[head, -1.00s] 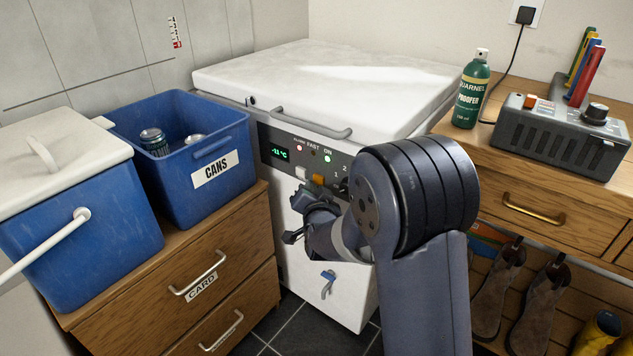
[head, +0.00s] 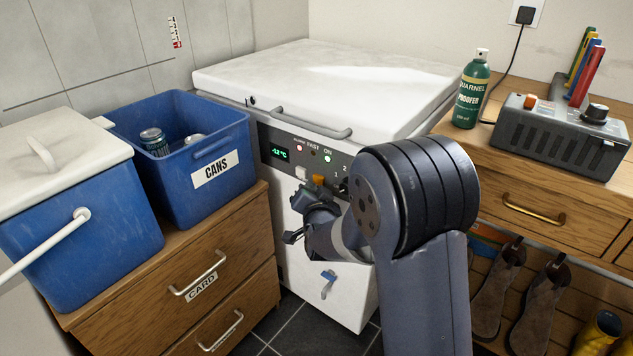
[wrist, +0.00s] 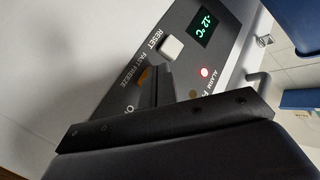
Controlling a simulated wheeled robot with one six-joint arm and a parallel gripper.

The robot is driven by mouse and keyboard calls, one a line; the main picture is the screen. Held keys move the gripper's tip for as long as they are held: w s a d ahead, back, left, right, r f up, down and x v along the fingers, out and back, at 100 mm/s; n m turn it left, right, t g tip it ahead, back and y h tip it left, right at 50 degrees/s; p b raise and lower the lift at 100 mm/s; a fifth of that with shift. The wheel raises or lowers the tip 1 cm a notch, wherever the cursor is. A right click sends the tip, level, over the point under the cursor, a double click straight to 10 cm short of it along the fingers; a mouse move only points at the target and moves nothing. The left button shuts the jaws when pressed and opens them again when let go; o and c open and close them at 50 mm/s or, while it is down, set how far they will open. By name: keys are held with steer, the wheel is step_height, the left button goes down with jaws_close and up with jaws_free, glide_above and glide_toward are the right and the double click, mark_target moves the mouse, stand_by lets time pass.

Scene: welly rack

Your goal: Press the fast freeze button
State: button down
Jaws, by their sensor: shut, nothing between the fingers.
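The chest freezer's control panel (head: 284,137) is on its front. The orange fast freeze button (wrist: 145,75) shows in the wrist view, partly hidden by my fingers; in the head view the orange button (head: 318,179) shows just above my gripper (head: 322,195). My gripper is shut and empty, its fingertips (wrist: 158,80) at or very close to the button; I cannot tell whether they touch it. The white reset button (wrist: 171,47) is beside it. The display (wrist: 205,24) reads -12 °C. The alarm lamp (wrist: 204,72) is lit red, the fast lamp (wrist: 193,94) looks unlit, and the on lamp (head: 327,159) is green.
The freezer lid (head: 325,85) is closed, with a grey handle (head: 310,127). A blue cans bin (head: 185,165) and a blue cool box (head: 85,215) stand on drawers at the left. A bench (head: 540,205) with a spray can (head: 470,92) and grey device (head: 560,135) stands right.

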stand_by(0.4)
steer(key=shift+w+d+b, duration=0.3)
steer(key=shift+w+b, duration=0.1)
steer(key=shift+b, duration=0.05)
steer(key=shift+w+d, duration=0.1)
steer(key=shift+w, duration=0.05)
stand_by(0.4)
steer(key=shift+s+a+b, duration=0.35)
steer(key=shift+s+a, duration=0.05)
steer(key=shift+s, duration=0.15)
steer(key=shift+s+a, duration=0.95)
steer(key=shift+s, duration=0.25)
steer(key=shift+s+a, duration=0.9)
steer(key=shift+s, duration=0.25)
